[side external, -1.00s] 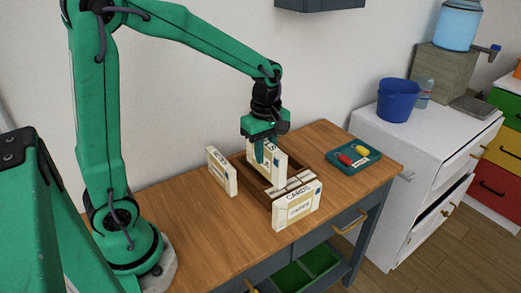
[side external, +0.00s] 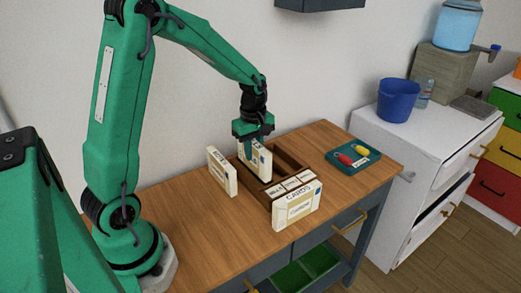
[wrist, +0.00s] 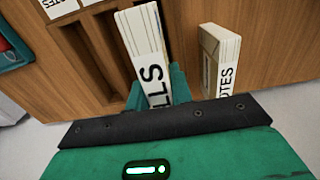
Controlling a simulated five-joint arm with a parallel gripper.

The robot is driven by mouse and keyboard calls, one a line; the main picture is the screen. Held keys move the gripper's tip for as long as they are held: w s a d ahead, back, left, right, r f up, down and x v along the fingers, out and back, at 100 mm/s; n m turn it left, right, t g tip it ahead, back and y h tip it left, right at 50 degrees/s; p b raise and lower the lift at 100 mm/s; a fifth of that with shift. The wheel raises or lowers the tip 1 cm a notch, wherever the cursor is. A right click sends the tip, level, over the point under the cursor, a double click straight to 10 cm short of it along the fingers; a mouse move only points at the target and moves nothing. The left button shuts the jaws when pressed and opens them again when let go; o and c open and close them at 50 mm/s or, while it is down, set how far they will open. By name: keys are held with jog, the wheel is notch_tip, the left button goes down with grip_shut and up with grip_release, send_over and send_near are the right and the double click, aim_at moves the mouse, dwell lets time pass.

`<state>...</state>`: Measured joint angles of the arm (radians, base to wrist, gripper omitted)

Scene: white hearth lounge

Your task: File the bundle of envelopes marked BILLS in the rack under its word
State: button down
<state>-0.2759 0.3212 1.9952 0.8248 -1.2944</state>
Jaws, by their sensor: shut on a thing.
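My gripper (side external: 254,138) is shut on the upright bundle of envelopes marked BILLS (side external: 257,162), at the back left of the brown wooden rack (side external: 288,159). In the wrist view, the held bundle (wrist: 143,35) shows the letters "LLS" between my green fingers (wrist: 157,92). It overlaps the right-hand slot of the rack (wrist: 92,12). I cannot tell whether its lower end is inside that slot. The other slots in view look empty. White label cards (side external: 291,185) lie along the rack's front; their words are too small to read.
A bundle marked NOTES (side external: 222,171) stands just left of the rack, close to the held one; it also shows in the wrist view (wrist: 220,60). A bundle marked CARDS (side external: 297,207) stands before the rack. A teal tray (side external: 369,163) lies to the right. The table's left front is clear.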

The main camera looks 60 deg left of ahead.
aim_at(254, 159)
jog(key=shift+f, duration=1.8)
jog(key=shift+f, duration=0.1)
jog(key=c, duration=1.3)
grip_release()
jog(key=shift+o, duration=0.2)
notch_tip(254, 159, up, 12)
jog(key=shift+r, duration=0.1)
